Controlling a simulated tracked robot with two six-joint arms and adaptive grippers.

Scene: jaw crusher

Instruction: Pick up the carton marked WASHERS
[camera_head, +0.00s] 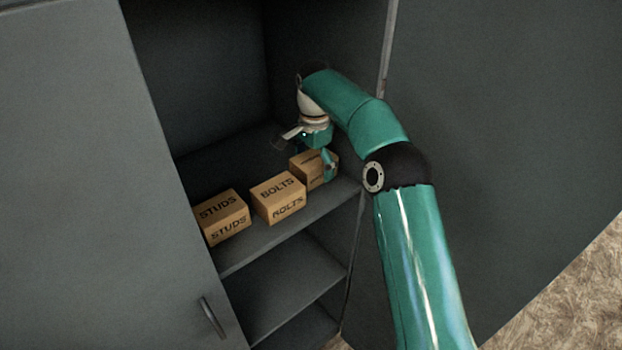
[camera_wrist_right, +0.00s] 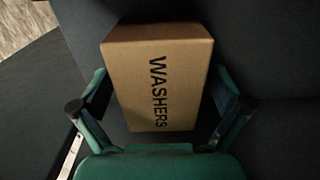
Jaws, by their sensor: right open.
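The carton marked WASHERS (camera_wrist_right: 157,78) is a brown cardboard box. In the right wrist view its lettering faces the camera, and it lies between the two open fingers of my right gripper (camera_wrist_right: 160,112), with a gap on each side. In the head view the carton (camera_head: 307,169) stands at the right end of the cabinet shelf, partly hidden by my right gripper (camera_head: 305,155), which is over it. My left gripper is not in view.
A carton marked BOLTS (camera_head: 278,198) and one marked STUDS (camera_head: 221,216) stand to the left on the same shelf (camera_head: 262,243). The cabinet's right side wall is close to my right arm. A closed door with a handle (camera_head: 212,317) is at left.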

